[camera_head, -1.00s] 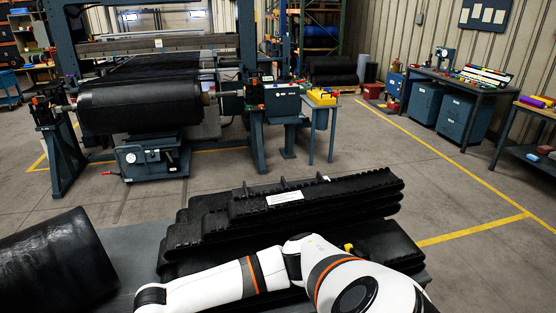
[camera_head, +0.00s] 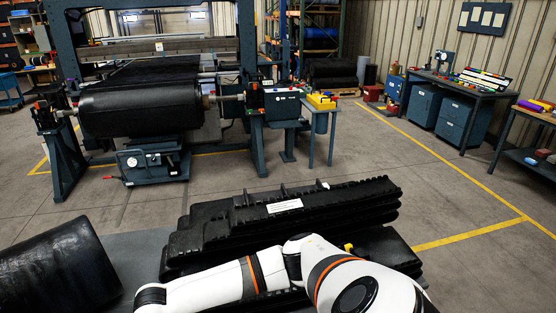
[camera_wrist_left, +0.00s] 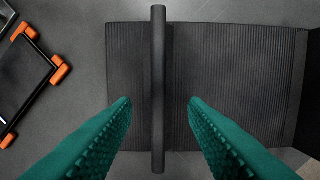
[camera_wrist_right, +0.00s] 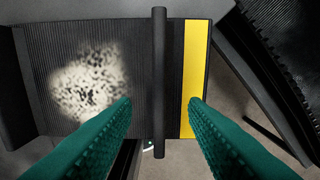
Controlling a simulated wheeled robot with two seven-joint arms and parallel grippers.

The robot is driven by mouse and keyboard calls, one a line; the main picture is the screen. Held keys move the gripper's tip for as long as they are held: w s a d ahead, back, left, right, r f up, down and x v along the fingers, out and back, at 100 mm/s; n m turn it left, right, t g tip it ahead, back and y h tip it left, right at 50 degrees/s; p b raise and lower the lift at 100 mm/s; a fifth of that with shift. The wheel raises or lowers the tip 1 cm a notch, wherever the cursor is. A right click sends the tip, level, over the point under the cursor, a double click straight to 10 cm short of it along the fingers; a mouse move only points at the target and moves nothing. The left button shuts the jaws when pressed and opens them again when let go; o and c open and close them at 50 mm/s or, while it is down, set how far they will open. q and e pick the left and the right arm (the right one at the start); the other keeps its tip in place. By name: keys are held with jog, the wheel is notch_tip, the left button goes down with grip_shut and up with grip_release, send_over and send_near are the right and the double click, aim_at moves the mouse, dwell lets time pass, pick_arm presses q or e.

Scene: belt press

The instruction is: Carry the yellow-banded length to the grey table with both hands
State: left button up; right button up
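The yellow-banded length shows in the right wrist view as a ribbed black belt (camera_wrist_right: 130,65) with a yellow stripe (camera_wrist_right: 196,75) and a pale mottled patch. A dark round bar (camera_wrist_right: 159,70) crosses it. My right gripper (camera_wrist_right: 160,101) is open, a finger on either side of the bar. In the left wrist view, ribbed black belt (camera_wrist_left: 235,70) also has a dark bar (camera_wrist_left: 158,60) across it. My left gripper (camera_wrist_left: 160,100) is open around that bar's line. Contact cannot be told. In the head view, both grippers are hidden; my white arm covers the front. A grey flat surface (camera_head: 140,250) may be the table.
A stack of black belt pieces (camera_head: 300,215) stands in front of me, a black roll (camera_head: 55,270) at left. A press with a large roll (camera_head: 140,105) stands behind. A dark frame with orange corners (camera_wrist_left: 25,85) lies left. Floor (camera_head: 400,175) to the right is clear.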

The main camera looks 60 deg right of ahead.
pick_arm(q)
jog(key=shift+s+r+p, duration=0.1)
jog(key=shift+r+p, duration=0.3)
jog(key=shift+r, duration=0.4)
pick_arm(e)
jog(key=shift+r, duration=0.45)
pick_arm(q)
jog(key=shift+s+a+r, duration=0.1)
jog(key=shift+a+r, duration=0.65)
jog(key=shift+a, duration=0.25)
jog(key=shift+s+a+r, duration=0.1)
jog(key=shift+a+r, duration=0.65)
jog(key=shift+a, duration=0.25)
pick_arm(e)
jog(key=shift+r, duration=0.15)
notch_tip(320, 180, up, 7)
jog(key=shift+d+r, duration=0.7)
jog(key=shift+d, duration=0.3)
jog(key=shift+d+r, duration=0.65)
jog(key=shift+d, duration=0.35)
